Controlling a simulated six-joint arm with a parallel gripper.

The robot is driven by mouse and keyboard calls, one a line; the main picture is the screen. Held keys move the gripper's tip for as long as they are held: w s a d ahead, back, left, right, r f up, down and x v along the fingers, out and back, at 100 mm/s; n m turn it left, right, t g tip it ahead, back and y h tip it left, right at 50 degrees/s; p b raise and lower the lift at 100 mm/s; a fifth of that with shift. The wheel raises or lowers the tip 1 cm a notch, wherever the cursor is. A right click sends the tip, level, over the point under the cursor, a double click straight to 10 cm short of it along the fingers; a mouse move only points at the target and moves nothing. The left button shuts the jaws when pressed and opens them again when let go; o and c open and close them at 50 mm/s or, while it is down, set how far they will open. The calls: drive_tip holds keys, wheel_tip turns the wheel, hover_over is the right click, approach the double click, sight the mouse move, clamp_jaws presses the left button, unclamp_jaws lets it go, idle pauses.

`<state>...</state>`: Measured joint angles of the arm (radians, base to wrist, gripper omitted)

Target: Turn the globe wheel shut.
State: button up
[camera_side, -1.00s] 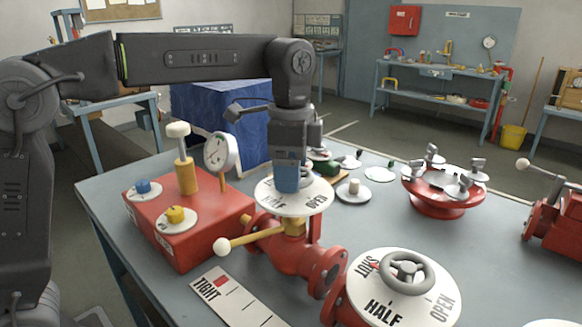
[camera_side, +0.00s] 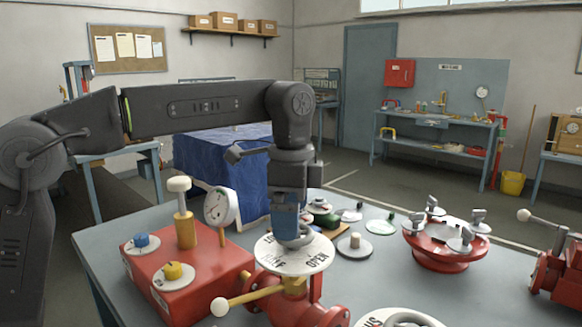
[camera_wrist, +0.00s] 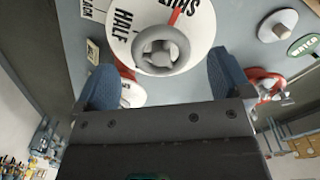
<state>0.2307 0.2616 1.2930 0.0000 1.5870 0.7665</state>
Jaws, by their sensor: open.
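I cannot read the wheel's own position. My gripper (camera_side: 286,232) points down just over the wheel; its blue fingers (camera_wrist: 163,78) are apart, with the wheel ahead between them and nothing held. A second grey wheel (camera_side: 402,318) is partly cut off at the lower edge; no label tells which is the globe wheel.
A yellow lever with a white ball (camera_side: 220,306) juts out just left below the dial. A red box (camera_side: 190,270) with knobs and a gauge (camera_side: 220,206) stands left. A red round fixture (camera_side: 446,248) with several clamps stands right. Small discs lie behind the dial.

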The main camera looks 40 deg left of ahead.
wheel_tip(320, 180, up, 11)
idle(0.4)
idle(0.5)
drive_tip(key=s+a+f+n+t, duration=0.2)
drive_tip(key=s+a+f+n, duration=0.3)
drive_tip(key=s+f, duration=0.5)
drive_tip(key=s+a+f+n+t, duration=0.3)
drive_tip(key=s+f+n, duration=0.3)
drive_tip(key=s+f, duration=0.4)
drive_tip(key=shift+s+a+t, duration=0.2)
drive_tip(key=shift+a+t, duration=0.1)
drive_tip(key=shift+a, duration=0.6)
